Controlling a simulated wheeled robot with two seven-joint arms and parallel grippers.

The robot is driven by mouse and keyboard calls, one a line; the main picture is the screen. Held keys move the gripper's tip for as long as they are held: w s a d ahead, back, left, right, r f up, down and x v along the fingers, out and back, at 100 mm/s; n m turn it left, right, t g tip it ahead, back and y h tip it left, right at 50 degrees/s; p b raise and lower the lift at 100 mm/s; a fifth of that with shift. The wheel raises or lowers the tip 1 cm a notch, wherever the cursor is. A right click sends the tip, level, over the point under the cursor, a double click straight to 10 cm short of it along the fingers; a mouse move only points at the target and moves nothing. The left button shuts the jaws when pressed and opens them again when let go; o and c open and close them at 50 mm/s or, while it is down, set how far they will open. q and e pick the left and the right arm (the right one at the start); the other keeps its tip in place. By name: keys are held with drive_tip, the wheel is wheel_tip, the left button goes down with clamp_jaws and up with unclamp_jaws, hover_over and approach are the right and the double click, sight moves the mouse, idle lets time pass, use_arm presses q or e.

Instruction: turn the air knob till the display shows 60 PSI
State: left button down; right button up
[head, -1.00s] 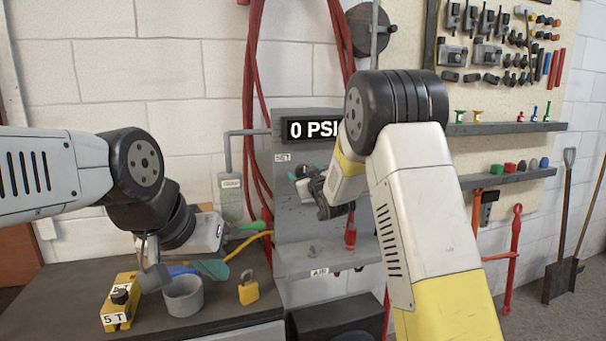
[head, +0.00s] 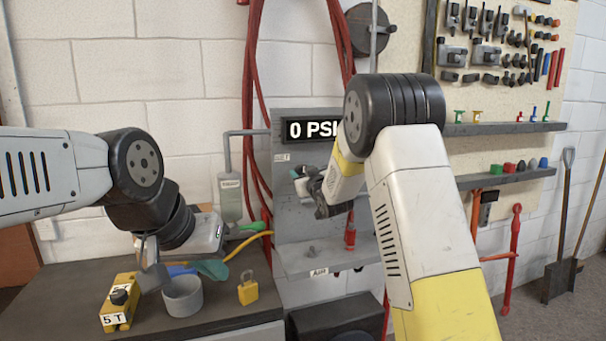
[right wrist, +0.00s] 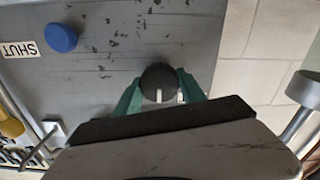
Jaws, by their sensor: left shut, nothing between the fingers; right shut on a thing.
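The display (head: 311,130) on the grey panel (head: 292,222) reads "0 PSI"; my right arm covers its right end. My right gripper (head: 298,174) is at the panel's left part, below the display. In the right wrist view, the right gripper (right wrist: 159,88) is shut on a round black knob (right wrist: 158,77) with a white pointer line, a green finger on each side. The knob is hidden in the head view. My left gripper (head: 213,269) is shut and empty above the bench, away from the panel.
A blue round knob (right wrist: 60,38) sits near a "SHUT" label (right wrist: 18,48) on the panel. Below the left gripper are a grey cup (head: 183,297), a yellow padlock (head: 248,289) and a yellow "5 T" block (head: 119,303). Red hoses (head: 252,90) hang behind.

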drive_tip(key=m, duration=0.4)
drive_tip(key=shift+d, duration=0.15)
drive_tip(key=m, duration=1)
drive_tip(key=shift+f, duration=0.1)
drive_tip(key=m, duration=0.8)
drive_tip(key=shift+f+m, duration=0.1)
drive_tip(key=shift+m, duration=0.2)
drive_tip(key=m, duration=0.4)
drive_tip(key=shift+m, duration=0.3)
drive_tip(key=m, duration=0.3)
drive_tip(key=shift+f+m, duration=0.1)
drive_tip(key=shift+m, duration=2.4)
